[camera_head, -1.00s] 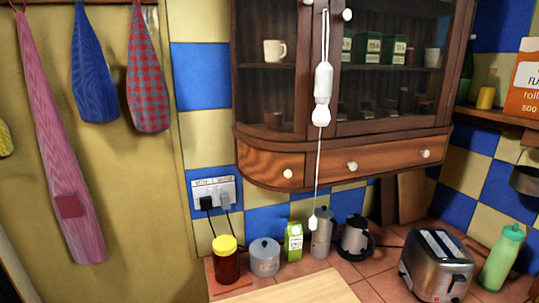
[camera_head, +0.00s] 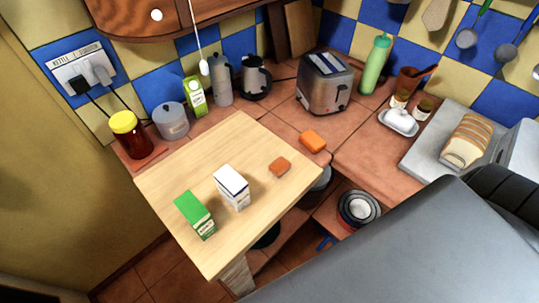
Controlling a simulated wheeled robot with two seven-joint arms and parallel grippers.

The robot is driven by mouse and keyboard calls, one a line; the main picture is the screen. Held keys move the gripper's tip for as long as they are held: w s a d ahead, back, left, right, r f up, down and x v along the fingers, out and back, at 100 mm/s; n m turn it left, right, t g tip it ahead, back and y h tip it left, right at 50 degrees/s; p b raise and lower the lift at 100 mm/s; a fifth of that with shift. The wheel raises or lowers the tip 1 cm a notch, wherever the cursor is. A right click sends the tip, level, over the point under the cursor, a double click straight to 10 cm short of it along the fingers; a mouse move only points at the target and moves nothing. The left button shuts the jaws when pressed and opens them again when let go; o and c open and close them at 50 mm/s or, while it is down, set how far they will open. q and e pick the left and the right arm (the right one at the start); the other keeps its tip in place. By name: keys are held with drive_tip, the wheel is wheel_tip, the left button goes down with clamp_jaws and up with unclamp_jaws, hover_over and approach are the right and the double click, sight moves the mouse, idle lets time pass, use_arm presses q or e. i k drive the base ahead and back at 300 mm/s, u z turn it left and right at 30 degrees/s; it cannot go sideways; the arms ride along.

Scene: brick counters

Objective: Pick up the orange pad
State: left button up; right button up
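A bright orange pad (camera_head: 312,140) lies on the tiled counter, just past the right edge of the wooden table. A smaller, browner orange block (camera_head: 279,166) lies on the wooden table near that edge. The two are apart, and nothing covers either of them. Neither of my grippers is in view.
The wooden table (camera_head: 170,182) also holds a green carton (camera_head: 195,215) and a white carton (camera_head: 232,188). A toaster (camera_head: 325,82), a green bottle (camera_head: 375,64) and a white dish (camera_head: 398,122) stand on the counter behind. Pots (camera_head: 358,209) sit on a lower shelf.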

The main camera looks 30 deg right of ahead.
sight(281, 166)
drive_tip(key=u, duration=1.35)
drive_tip(key=k, duration=1.25)
drive_tip(key=z, duration=0.15)
